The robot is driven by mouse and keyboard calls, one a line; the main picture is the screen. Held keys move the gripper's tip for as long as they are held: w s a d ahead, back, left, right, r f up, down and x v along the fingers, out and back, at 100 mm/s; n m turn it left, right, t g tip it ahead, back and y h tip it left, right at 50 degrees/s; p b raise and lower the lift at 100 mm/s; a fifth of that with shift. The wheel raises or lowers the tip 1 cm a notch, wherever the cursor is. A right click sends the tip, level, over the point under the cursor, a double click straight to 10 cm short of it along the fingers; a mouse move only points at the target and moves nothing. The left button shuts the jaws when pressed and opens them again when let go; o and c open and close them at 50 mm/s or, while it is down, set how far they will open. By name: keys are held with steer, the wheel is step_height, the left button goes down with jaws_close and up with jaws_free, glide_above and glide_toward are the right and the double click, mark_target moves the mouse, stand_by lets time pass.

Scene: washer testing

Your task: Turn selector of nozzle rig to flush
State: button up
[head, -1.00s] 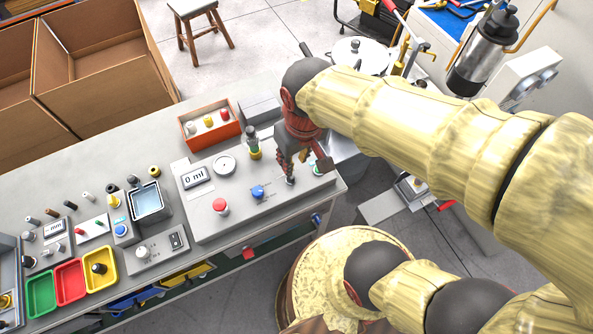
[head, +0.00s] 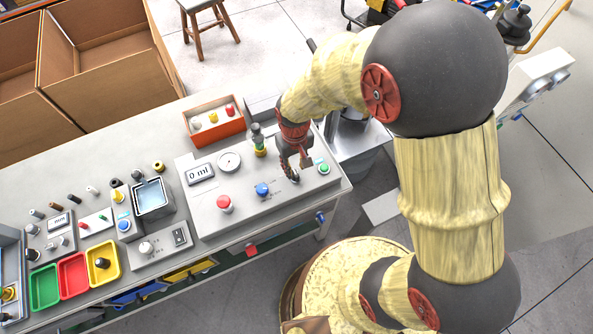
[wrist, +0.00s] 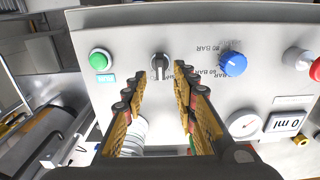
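The nozzle rig (head: 250,210) is a light grey panel box on the bench. Its dark selector (wrist: 159,66) sits between a green button (wrist: 99,61) and a blue knob (wrist: 232,63) in the wrist view. My gripper (wrist: 161,75) is open, pointing down at the panel, with its fingertips on either side of the selector's lower part in the picture. I cannot tell whether they touch it. In the head view my gripper (head: 291,172) is right at the selector (head: 294,178), partly hiding it. The selector's labels are too small to read.
A red button (head: 224,203), a gauge (head: 229,161) and a "0 ml" display (head: 200,173) are on the same panel. A yellow-based nozzle (head: 259,142) stands behind. An orange box (head: 213,122) sits at the bench's back. A grey bin (head: 356,145) stands beyond the bench's right end.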

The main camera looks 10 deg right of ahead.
mark_target(295, 172)
steer(key=shift+f+b, duration=0.3)
steer(key=shift+f, duration=1.55)
steer(key=shift+c, duration=0.4)
jaws_close()
